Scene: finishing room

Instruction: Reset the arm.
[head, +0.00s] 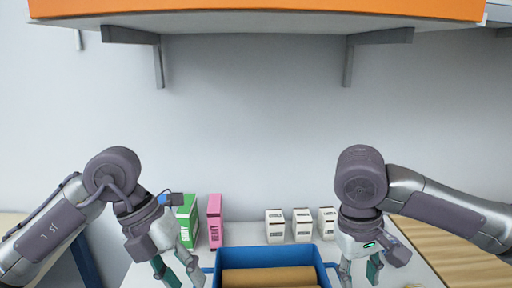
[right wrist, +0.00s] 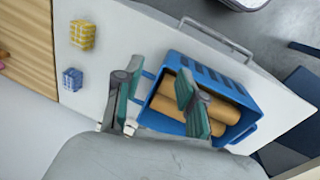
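My left gripper (head: 178,274) hangs at the left of the blue crate in the head view, fingers apart and nothing visible between them. My right gripper (head: 360,272) points down at the right of the crate, also with fingers apart. In the right wrist view the right gripper (right wrist: 157,108) is open and empty, its fingers over the near end of the crate. The blue crate (head: 266,248) holds brown cylinders (head: 268,277); it also shows in the right wrist view (right wrist: 205,75). Contact between gripper and crate cannot be told.
On the white table (right wrist: 125,35) stand a green box (head: 188,222), a pink box (head: 215,222) and white cartons (head: 302,225). Yellow (right wrist: 82,34) and blue (right wrist: 72,79) small boxes show in the wrist view. An orange shelf (head: 260,8) hangs above. A wooden surface (head: 440,245) lies right.

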